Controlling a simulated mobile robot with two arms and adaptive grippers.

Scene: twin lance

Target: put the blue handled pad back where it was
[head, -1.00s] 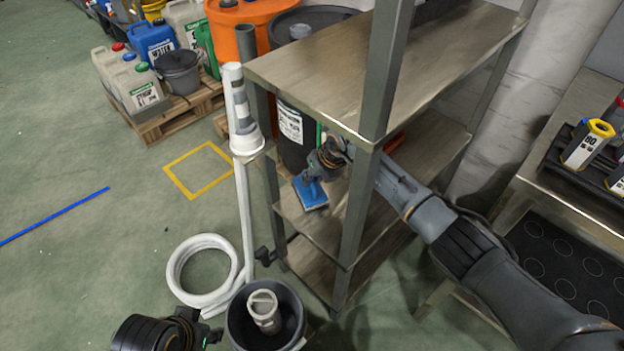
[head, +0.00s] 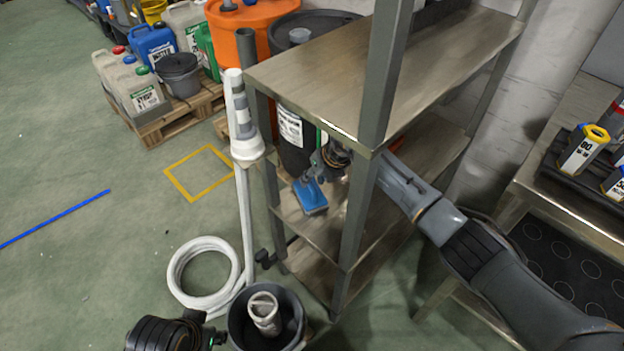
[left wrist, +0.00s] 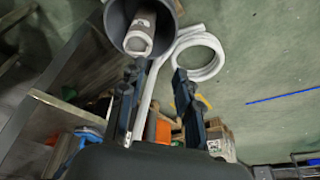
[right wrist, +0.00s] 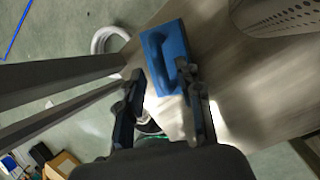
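The blue handled pad (head: 311,197) lies on the middle shelf board (head: 330,232) of the metal rack, near its left front edge. My right gripper (head: 318,168) is at the pad's far side, below the top board. In the right wrist view the pad (right wrist: 177,42) lies flat with its handle facing me, at and just beyond the fingertips. The right fingers (right wrist: 163,75) stand apart, and I see no grip on the handle. My left gripper (left wrist: 154,76) is open and empty; it shows partly at the bottom of the head view.
The rack's front post (head: 358,200) and top board (head: 390,75) stand close around my right arm. A white pole (head: 242,150), a white hose coil (head: 185,265) and a dark bucket (head: 240,325) holding a light cylinder stand left of the rack. The floor beyond has a yellow square (head: 180,187).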

